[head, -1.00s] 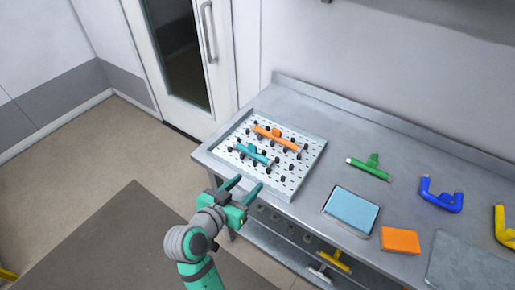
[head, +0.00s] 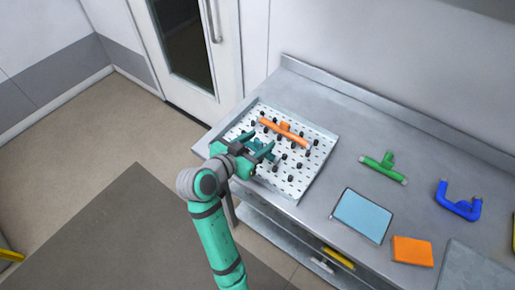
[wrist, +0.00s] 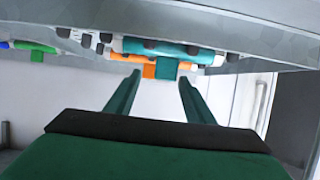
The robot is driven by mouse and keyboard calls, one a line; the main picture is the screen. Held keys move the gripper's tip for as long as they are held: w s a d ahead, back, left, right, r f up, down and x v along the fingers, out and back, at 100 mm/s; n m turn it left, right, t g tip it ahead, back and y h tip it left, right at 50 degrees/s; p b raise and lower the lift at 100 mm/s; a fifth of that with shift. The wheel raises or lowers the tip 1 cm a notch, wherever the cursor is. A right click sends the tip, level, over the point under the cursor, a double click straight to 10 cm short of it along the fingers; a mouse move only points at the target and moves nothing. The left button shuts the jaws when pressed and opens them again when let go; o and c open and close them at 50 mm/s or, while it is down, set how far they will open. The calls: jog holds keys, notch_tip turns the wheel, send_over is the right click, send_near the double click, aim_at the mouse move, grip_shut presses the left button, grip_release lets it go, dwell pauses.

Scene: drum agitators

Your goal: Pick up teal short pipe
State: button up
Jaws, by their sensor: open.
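The teal short pipe (wrist: 168,50) lies among black pegs on the perforated tray (head: 318,165), with a short teal stub at its middle. In the wrist view it shows ahead of my fingertips, between and beyond them, not touching them as far as I can tell. My gripper (head: 262,145) is open and empty, and its two fingers also show in the wrist view (wrist: 158,82). In the head view my gripper covers most of the teal pipe. The orange pipe (head: 290,135) lies on the same tray just behind the teal one.
The tray has a raised rim. A yellow item (head: 338,258) is below the bench top.

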aim_at(260, 141)
jog(key=w+d+f, duration=0.1)
jog(key=w+f, duration=0.1)
jog(key=w, duration=0.1)
jog(key=shift+d+f, duration=0.2)
jog(key=shift+d, duration=0.15)
jog(key=shift+w+d+f, duration=0.2)
jog(key=shift+w, duration=0.3)
jog(key=c, duration=1.2)
jog(key=shift+r, duration=0.1)
